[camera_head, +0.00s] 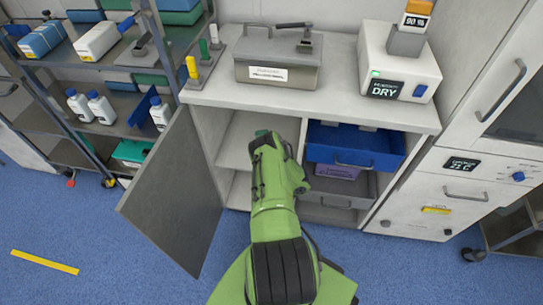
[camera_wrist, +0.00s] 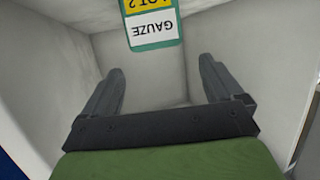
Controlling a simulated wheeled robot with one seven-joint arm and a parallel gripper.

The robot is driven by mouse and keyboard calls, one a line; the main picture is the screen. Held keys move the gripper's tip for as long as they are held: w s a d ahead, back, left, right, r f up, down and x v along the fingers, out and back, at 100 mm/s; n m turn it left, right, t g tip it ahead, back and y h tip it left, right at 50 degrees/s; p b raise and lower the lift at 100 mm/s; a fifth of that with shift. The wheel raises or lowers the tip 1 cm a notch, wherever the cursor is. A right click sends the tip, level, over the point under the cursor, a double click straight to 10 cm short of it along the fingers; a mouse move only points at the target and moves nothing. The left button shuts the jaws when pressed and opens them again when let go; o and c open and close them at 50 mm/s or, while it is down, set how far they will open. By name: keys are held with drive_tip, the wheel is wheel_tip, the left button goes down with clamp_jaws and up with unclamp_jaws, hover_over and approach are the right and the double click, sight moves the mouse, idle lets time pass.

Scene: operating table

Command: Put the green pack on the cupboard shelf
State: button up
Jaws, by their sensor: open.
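The green pack (camera_wrist: 152,44) shows at the top of the wrist view, cut by the frame edge, with an upside-down white GAUZE label and a yellow label. In the head view a small teal-green piece, probably the pack (camera_head: 262,133), shows past the end of my arm, inside the cupboard. My gripper (camera_wrist: 162,73) is open and empty inside the cupboard compartment. The pack is beyond the fingertips, apart from them. The cupboard shelf (camera_head: 237,150) is light grey; my arm hides part of it, and the pack's contact with it is unclear.
The cupboard door (camera_head: 178,195) stands open to the left. A blue drawer (camera_head: 355,148) is right of the compartment. On the countertop (camera_head: 325,108) above are a metal box (camera_head: 277,65) and a white DRY device (camera_head: 400,65). A shelf rack with bottles (camera_head: 100,107) stands left.

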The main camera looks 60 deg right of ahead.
drive_tip(key=p+v, duration=0.4)
drive_tip(key=shift+r, duration=0.1)
idle(0.6)
